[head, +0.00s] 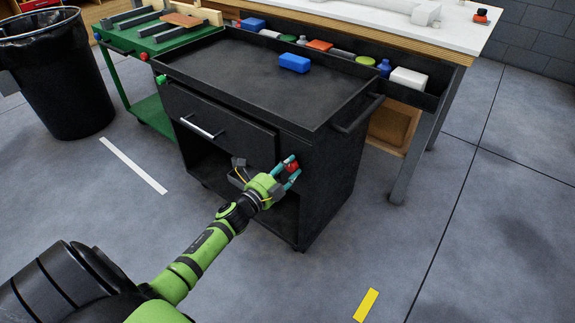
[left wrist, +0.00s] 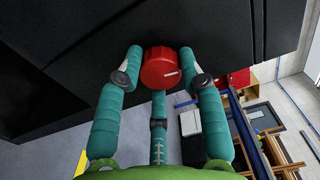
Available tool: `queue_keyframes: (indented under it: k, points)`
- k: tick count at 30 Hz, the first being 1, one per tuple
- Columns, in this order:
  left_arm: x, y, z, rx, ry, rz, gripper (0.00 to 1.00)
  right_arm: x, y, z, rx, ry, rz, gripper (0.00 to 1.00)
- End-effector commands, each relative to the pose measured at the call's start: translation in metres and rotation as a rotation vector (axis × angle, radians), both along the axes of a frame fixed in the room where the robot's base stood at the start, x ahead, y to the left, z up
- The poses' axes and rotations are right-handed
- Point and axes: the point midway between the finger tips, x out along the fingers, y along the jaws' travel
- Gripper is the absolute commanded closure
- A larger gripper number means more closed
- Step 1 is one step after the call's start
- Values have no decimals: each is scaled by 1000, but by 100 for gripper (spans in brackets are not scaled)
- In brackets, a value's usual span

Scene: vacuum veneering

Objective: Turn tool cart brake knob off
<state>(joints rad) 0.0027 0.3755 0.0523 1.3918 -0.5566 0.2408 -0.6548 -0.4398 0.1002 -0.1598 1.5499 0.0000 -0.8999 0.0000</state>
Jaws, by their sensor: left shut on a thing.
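The black tool cart (head: 235,75) stands in the middle of the head view. Its red brake knob (head: 292,166) is on the front, near the right corner post below the top. My left gripper (head: 293,170) is at the knob, with teal fingers around it. In the left wrist view, the red knob (left wrist: 158,66) sits between the fingertips, with a third finger below it. The white mark on the knob points to the right. The gripper is shut on the knob. My right gripper is not in view.
A blue block (head: 294,63) lies on the cart top. A green cart (head: 150,43) and a black bin (head: 62,75) stand to the left. A white-topped workbench (head: 385,25) is behind. The floor to the right is clear.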

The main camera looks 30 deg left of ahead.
Motion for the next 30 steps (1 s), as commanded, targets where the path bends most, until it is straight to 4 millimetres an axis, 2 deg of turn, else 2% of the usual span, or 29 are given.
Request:
queue_keyframes:
  k: [12, 29, 30]
  points:
    - [-2, -4, -3, -194, 23, -5, 94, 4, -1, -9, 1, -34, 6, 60]
    - [-1, -3, -2, -221, 22, -4, 94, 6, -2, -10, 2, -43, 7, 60]
    - [-1, -3, -2, -221, 22, -4, 50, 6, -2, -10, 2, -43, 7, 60]
